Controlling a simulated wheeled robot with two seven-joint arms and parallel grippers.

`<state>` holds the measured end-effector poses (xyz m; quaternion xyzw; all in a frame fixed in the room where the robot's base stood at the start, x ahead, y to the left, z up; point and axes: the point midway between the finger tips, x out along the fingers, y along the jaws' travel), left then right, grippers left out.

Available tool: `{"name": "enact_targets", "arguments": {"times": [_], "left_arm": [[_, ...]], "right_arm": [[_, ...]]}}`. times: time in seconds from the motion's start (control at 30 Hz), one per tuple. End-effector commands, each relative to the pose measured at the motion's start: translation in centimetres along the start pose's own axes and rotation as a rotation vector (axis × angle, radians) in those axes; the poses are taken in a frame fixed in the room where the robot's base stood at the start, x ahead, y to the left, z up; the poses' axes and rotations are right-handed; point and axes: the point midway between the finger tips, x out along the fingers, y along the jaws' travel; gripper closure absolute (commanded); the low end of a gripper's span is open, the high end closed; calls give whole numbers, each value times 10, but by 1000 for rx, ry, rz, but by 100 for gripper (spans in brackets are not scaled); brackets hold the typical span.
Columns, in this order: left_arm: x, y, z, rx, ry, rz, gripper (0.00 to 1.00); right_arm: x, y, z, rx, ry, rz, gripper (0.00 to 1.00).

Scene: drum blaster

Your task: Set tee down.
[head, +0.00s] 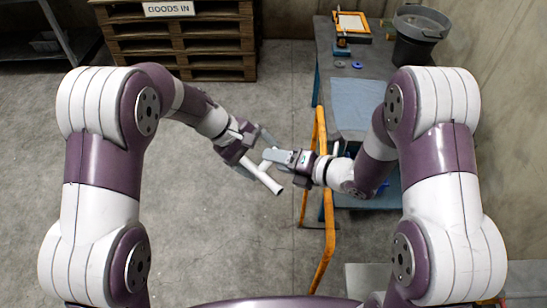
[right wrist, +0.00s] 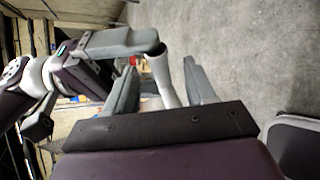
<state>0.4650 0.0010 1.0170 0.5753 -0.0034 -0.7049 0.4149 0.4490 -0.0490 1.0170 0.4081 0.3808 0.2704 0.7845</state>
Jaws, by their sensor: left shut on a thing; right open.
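The white tee (head: 262,177) is a pipe piece held in the air in front of me, left of the cart. My left gripper (head: 256,148) is shut on it. My right gripper (head: 270,157) is open at the tee's right side. In the right wrist view the tee (right wrist: 163,80) stands between the two grey fingers of my right gripper (right wrist: 160,88), with a visible gap to the right finger. My left gripper (right wrist: 125,42) reaches in from the left there. Part of the tee is hidden behind the fingers.
A cart with a blue mat (head: 357,104) stands at the right, with an orange handle (head: 328,200) on its near left side. A dark bucket (head: 415,35) and an orange-edged tray (head: 351,25) are at its back. Wooden pallets (head: 180,47) stand behind. The floor at left is clear.

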Motion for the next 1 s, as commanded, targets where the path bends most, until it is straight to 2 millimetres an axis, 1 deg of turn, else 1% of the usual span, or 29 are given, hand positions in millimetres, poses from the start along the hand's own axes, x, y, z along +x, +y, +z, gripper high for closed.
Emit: {"name": "enact_targets", "arguments": {"times": [0.03, 0.1, 0.2, 0.3, 0.5, 0.53, 0.57, 0.6, 0.67, 0.7, 0.73, 0.77, 0.8, 1.0], "left_arm": [[0, 0, 0, 0, 0, 0, 62], [0, 0, 0, 0, 0, 0, 62], [0, 0, 0, 0, 0, 0, 62], [0, 0, 0, 0, 0, 0, 62], [0, 0, 0, 0, 0, 0, 62], [0, 0, 0, 0, 0, 0, 62], [0, 0, 0, 0, 0, 0, 62], [0, 0, 0, 0, 0, 0, 62], [0, 0, 0, 0, 0, 0, 62], [0, 0, 0, 0, 0, 0, 62], [0, 0, 0, 0, 0, 0, 62], [0, 0, 0, 0, 0, 0, 4], [0, 0, 0, 0, 0, 0, 0], [0, 0, -1, -2, 7, 4, 0]], "right_arm": [[9, 0, -1, -1, 3, 1, 46], [20, 0, 0, 0, 2, 1, 46], [29, 0, 0, 1, 0, 0, 46], [33, 0, 0, 1, 0, 0, 46], [34, 0, 0, 2, -1, -1, 46], [33, 0, 0, 2, -1, -1, 52], [33, 0, 0, 2, -1, -1, 62], [33, 0, 0, 2, -1, -1, 75], [33, 0, 0, 2, -1, -1, 94], [33, 0, 0, 2, -1, -1, 100], [33, 0, 0, 2, -1, 0, 100], [33, 0, 0, 2, -2, 0, 100], [33, 0, 1, 2, -2, 0, 100], [33, 0, 1, 2, -2, 0, 100]]}}
